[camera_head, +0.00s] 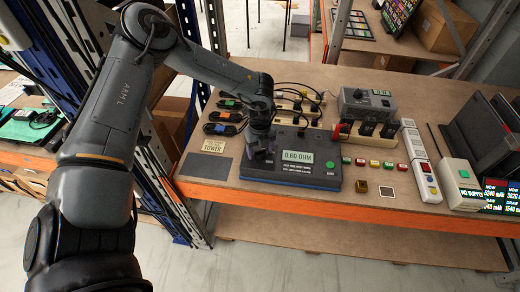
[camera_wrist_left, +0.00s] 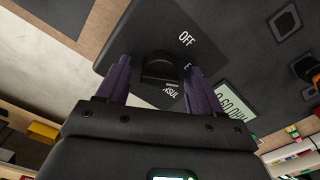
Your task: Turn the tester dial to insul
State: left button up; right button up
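The tester (camera_head: 330,180) is a dark grey box at the front of the bench, with a lit display (camera_head: 297,156) reading 0.60 OHM. My left gripper (camera_head: 262,154) points down over the tester's left part and hides the dial there. In the left wrist view, the black dial (camera_wrist_left: 160,68) sits between the two purple fingers of the gripper (camera_wrist_left: 157,78). The fingers are open, one on each side, with gaps showing beside the dial. The labels OFF (camera_wrist_left: 187,38) and a partly covered INSUL (camera_wrist_left: 171,92) show around it. My right gripper is not in view.
A TOWER label (camera_head: 213,146) lies left.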

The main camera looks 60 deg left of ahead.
pick_arm(q)
jog(key=c, duration=0.9)
jog(key=shift+f+m+b, duration=0.15)
jog(key=shift+m+b, duration=1.05)
jog(key=shift+b, duration=0.3)
jog(key=shift+c, duration=0.2)
jog(key=m+b, duration=0.2)
jog(key=shift+m, duration=0.3)
jog(key=m+b, duration=0.2)
jog(key=m, duration=0.1)
jog(key=shift+m, duration=0.3)
jog(key=shift+m+b, duration=0.6)
jog(key=shift+m, duration=1)
jog(key=shift+r, duration=0.2)
jog(key=o, duration=1.1)
jog(key=shift+c, duration=0.2)
